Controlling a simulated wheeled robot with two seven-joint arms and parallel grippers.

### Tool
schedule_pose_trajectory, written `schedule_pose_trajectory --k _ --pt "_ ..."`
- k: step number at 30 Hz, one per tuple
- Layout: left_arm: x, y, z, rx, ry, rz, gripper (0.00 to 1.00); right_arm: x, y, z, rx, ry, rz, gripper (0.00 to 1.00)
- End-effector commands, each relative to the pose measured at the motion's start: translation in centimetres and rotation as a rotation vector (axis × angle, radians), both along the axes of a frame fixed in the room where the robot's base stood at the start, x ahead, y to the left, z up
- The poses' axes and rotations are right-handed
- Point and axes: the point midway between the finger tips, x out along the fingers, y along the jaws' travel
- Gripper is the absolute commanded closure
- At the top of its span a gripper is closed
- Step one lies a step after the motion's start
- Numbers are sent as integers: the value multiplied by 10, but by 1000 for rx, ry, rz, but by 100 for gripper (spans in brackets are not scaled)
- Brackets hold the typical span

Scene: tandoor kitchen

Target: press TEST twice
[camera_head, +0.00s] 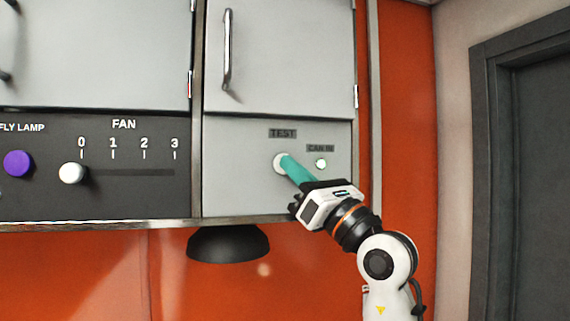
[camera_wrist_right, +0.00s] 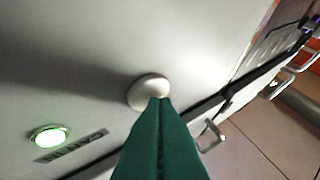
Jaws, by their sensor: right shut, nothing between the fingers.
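The TEST button (camera_head: 279,162) is a round, pale knob on the grey panel, under a dark TEST label (camera_head: 283,133). My right gripper (camera_head: 285,160) is shut and empty, its teal fingers pointing at the button. In the head view the fingertips overlap the button's right side. In the right wrist view the shut fingertips (camera_wrist_right: 160,100) reach the lower edge of the button (camera_wrist_right: 149,91). They look to be at or against it; I cannot tell whether it is pushed in. My left gripper is not in view.
A CAN IN label and a small lit lamp (camera_head: 321,164) sit right of the button; the lamp glows green in the wrist view (camera_wrist_right: 50,136). A black panel with a FAN slider (camera_head: 73,173) and purple knob (camera_head: 18,163) is left. A dark dome (camera_head: 228,245) hangs below.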

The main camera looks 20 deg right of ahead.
Motion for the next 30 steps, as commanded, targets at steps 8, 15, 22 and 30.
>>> schedule_pose_trajectory --k 8,15,22,30 --pt "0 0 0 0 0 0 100 0 0 0 0 1 -1 100" --pt "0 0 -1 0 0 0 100 -11 0 -1 -1 1 0 100" --pt "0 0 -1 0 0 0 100 -17 -1 -1 1 1 0 100" --pt "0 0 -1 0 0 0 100 -21 -1 -1 0 0 0 100"
